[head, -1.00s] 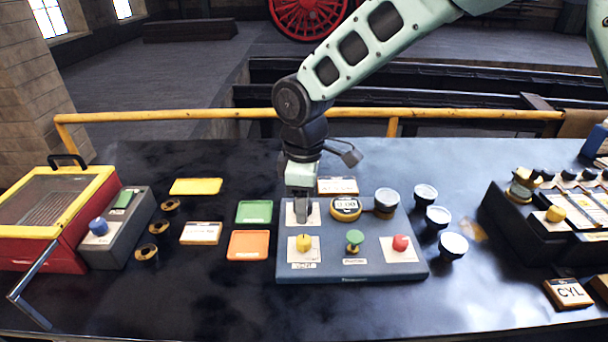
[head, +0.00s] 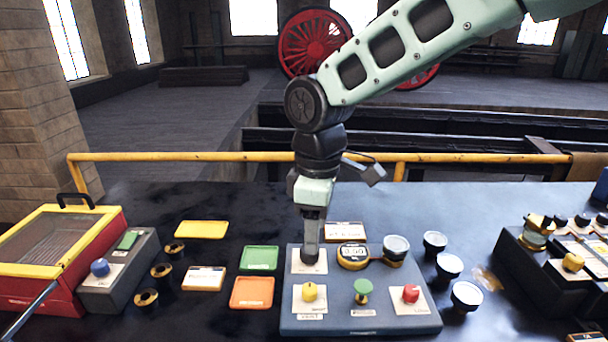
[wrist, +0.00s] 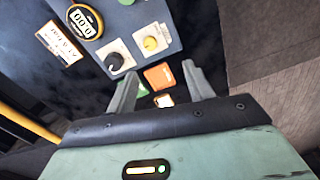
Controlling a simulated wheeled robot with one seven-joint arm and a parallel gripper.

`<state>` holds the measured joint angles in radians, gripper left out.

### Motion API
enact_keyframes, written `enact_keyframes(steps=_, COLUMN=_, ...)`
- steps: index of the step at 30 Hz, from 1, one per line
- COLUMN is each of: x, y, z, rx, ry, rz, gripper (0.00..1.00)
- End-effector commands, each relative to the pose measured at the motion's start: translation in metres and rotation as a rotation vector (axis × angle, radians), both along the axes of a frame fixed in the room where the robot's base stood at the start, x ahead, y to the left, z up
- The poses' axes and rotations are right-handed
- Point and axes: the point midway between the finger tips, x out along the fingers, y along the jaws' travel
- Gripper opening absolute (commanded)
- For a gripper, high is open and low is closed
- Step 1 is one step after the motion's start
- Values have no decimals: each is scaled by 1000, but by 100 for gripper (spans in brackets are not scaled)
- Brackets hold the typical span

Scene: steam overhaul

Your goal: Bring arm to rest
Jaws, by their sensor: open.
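My gripper (head: 311,252) hangs from my arm above the back left of the blue-grey control panel (head: 362,321) in the head view. In the wrist view my gripper (wrist: 160,84) has its two fingers spread with nothing between them. The panel (wrist: 150,12) shows there beyond the fingers, with a black knob (wrist: 115,62) and a yellow knob (wrist: 151,44) on white plates.
A yellow gauge (head: 353,256) and a jar (head: 396,249) stand at the panel's back. A red-and-yellow box (head: 60,243) is at left, a dark rack (head: 530,264) at right. Green (head: 261,258) and orange trays (head: 252,292) lie left. A yellow rail (head: 230,156) runs behind the table.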

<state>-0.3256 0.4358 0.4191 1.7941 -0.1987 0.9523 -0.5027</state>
Motion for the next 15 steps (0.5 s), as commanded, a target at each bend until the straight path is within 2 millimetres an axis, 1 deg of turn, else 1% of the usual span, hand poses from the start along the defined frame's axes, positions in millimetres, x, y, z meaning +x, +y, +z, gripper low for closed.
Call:
enact_keyframes(steps=1, x=-21, y=-6, z=4, rx=2, ry=0, rz=-37, gripper=52)
enact_keyframes(steps=2, x=-35, y=-11, z=5, rx=4, ry=3, rz=-70, gripper=52)
enact_keyframes(steps=3, x=-55, y=-18, z=5, rx=9, ry=6, rz=-120, gripper=52)
enact_keyframes(steps=4, x=-70, y=-24, z=6, rx=12, ry=7, rz=-160, gripper=52)
enact_keyframes(steps=5, x=-85, y=-31, z=5, rx=14, ry=10, rz=-202, gripper=52)
enact_keyframes(steps=6, x=-104, y=-40, z=4, rx=18, ry=11, rz=-258, gripper=52)
enact_keyframes(steps=9, x=-146, y=-64, z=-2, rx=26, ry=14, rz=-399, gripper=52)
enact_keyframes(steps=12, x=-179, y=-86, z=-10, rx=32, ry=15, rz=-518, gripper=52)
enact_keyframes(steps=15, x=-201, y=-101, z=-16, rx=37, ry=14, rz=-602, gripper=52)
